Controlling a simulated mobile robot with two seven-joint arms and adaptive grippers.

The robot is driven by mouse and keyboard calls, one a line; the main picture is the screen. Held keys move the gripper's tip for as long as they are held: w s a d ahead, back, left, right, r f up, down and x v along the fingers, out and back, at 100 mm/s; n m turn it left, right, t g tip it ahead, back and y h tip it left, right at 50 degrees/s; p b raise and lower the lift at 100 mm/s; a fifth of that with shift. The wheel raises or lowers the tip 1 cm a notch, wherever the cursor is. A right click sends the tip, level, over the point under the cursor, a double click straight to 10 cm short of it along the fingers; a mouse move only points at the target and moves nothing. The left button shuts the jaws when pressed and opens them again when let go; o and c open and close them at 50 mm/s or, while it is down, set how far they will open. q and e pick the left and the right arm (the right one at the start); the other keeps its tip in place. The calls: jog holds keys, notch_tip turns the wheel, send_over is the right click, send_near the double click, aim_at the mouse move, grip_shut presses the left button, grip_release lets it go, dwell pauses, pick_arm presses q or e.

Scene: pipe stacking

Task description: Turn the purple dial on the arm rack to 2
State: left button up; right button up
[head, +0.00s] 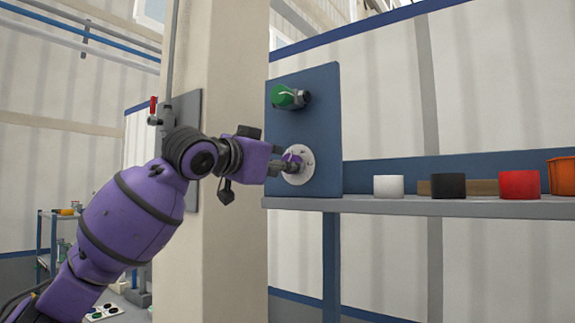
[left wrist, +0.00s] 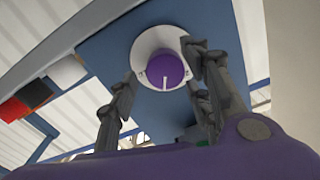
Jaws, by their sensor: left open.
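The purple dial (left wrist: 166,66) sits on a round white plate with markings (head: 299,174) on a blue upright panel (head: 318,118). In the left wrist view a white pointer line on the dial points down in the picture; the number it faces is too small to read. My left gripper (head: 279,167) is open at the dial, and its fingers (left wrist: 160,88) stand on either side of it in the left wrist view. I cannot tell whether they touch it. In the head view the gripper partly hides the dial. My right gripper is not in view.
A green knob (head: 288,96) is above the dial on the same panel. A shelf (head: 400,207) to the right holds a white (head: 388,186), a black (head: 448,186), a red (head: 519,184) and an orange piece (head: 562,175). A beige column (head: 222,250) stands behind my left arm.

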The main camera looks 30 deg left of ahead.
pick_arm(q)
jog(key=shift+w+r, duration=0.1)
jog(key=shift+w, duration=0.65)
jog(key=c, duration=1)
jog(key=shift+c, duration=0.2)
